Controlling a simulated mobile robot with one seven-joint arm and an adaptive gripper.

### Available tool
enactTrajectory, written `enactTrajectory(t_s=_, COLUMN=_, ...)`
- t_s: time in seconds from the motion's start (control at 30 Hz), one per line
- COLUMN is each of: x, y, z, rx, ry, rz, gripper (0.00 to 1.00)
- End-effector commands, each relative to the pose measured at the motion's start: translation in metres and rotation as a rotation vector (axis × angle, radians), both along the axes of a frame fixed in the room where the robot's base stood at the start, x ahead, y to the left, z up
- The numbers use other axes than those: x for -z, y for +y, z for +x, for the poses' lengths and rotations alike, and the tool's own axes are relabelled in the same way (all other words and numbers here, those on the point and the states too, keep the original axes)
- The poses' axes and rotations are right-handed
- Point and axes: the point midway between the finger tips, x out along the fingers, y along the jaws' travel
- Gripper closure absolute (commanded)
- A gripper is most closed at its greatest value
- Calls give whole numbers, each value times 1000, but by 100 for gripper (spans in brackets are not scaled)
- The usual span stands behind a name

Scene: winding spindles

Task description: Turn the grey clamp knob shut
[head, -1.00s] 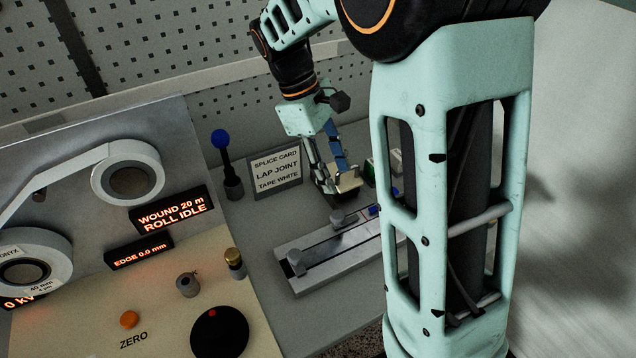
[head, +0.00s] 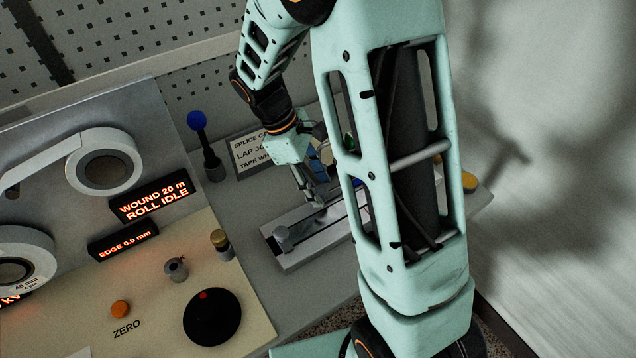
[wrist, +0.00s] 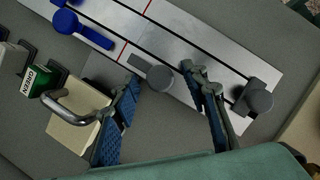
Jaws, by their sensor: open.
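The splice rail (head: 292,254) lies on the bench; its pale plate with dark slots and red lines shows in the wrist view (wrist: 155,38). A grey round knob with a short flat bar (wrist: 158,77) sits at the plate's near edge. My gripper (wrist: 163,79) is open, its blue-padded fingers on either side of this knob, with gaps visible. A second grey knob (wrist: 257,99) stands at the rail's end, outside the right finger; it also shows in the head view (head: 283,235). In the head view, my gripper (head: 317,203) is low at the rail and partly hides the middle knob.
A blue clamp (wrist: 75,25) is on the plate's left. A beige block with a metal handle (wrist: 78,122) and a green-labelled box (wrist: 38,80) lie close to the left finger. A blue-topped post (head: 205,145) and a splice card (head: 248,152) stand behind the rail.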

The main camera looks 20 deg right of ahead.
Motion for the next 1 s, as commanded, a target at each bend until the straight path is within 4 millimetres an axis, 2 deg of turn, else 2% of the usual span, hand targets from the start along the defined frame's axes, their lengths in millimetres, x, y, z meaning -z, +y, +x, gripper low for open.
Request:
enactTrajectory(t_s=0.23, x=1, y=-1, z=0, rx=1, ry=0, rz=0, gripper=59)
enactTrajectory(t_s=0.6, x=0, y=0, z=0, rx=1, ry=0, rz=0, gripper=99)
enactTrajectory(t_s=0.63, x=0, y=0, z=0, rx=1, ry=0, rz=0, gripper=100)
enactTrajectory(t_s=1.0, x=-1, y=-1, z=1, rx=73, ry=-1, rz=-1, gripper=100)
